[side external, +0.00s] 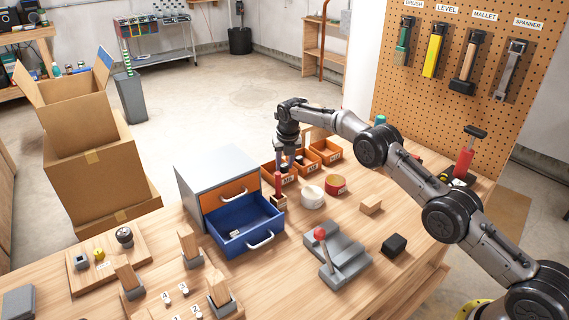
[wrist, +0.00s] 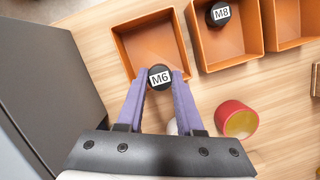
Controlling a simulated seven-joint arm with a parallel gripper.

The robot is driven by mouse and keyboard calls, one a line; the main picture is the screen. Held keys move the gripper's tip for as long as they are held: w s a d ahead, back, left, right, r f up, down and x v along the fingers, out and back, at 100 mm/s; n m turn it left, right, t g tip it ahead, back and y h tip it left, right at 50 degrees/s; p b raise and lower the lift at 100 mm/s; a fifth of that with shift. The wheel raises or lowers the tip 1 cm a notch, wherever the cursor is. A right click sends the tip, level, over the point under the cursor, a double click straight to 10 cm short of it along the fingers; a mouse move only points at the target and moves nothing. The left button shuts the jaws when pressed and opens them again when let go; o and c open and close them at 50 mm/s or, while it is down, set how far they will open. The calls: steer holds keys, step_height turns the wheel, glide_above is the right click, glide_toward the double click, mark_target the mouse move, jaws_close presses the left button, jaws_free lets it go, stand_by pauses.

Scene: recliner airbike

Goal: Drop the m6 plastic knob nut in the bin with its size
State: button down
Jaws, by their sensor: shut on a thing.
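The M6 plastic knob nut (wrist: 159,77) is black and round with a white M6 label facing the wrist camera. My gripper (wrist: 160,80) is shut on it, one purple finger on each side. In the wrist view the knob overlaps the near edge of the leftmost orange bin (wrist: 124,52), whose visible inside is empty. The middle bin (wrist: 204,58) holds a black M8 knob (wrist: 219,14). A third bin (wrist: 292,42) is cut off at the right. In the side view my gripper (side external: 287,163) is at the row of bins; its knob and the bin labels cannot be made out.
A grey drawer cabinet (side external: 214,168) with an open blue drawer (side external: 243,228) stands left of the bins. A red round container (side external: 336,184), a white round one (side external: 312,197) and a red-handled tool (side external: 278,184) stand close in front. A grey lever fixture (side external: 338,262) is nearer.

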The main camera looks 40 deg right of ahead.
steer(key=shift+f, duration=0.6)
steer(key=c, duration=0.6)
jaws_free()
steer(key=shift+o, duration=0.2)
steer(key=s+a+r+m, duration=0.1)
steer(key=s+r+m, duration=0.4)
steer(key=r, duration=0.8)
steer(key=s+a+r+m, duration=0.1)
steer(key=s+r+m, duration=0.2)
steer(key=s+r, duration=0.7)
steer(key=s+r+m+t, duration=0.1)
steer(key=s+r+m, duration=0.75)
steer(key=s, duration=0.35)
steer(key=s+a+f+m, duration=0.1)
steer(key=s+f+m, duration=0.3)
steer(key=s, duration=0.9)
steer(key=s+f+m+t+y, duration=0.1)
steer(key=s+f+m, duration=0.2)
steer(key=s+m, duration=0.8)
steer(key=s, duration=0.3)
steer(key=shift+a+f+t, duration=0.3)
steer(key=shift+a+f, duration=0.05)
steer(key=shift+a, duration=0.05)
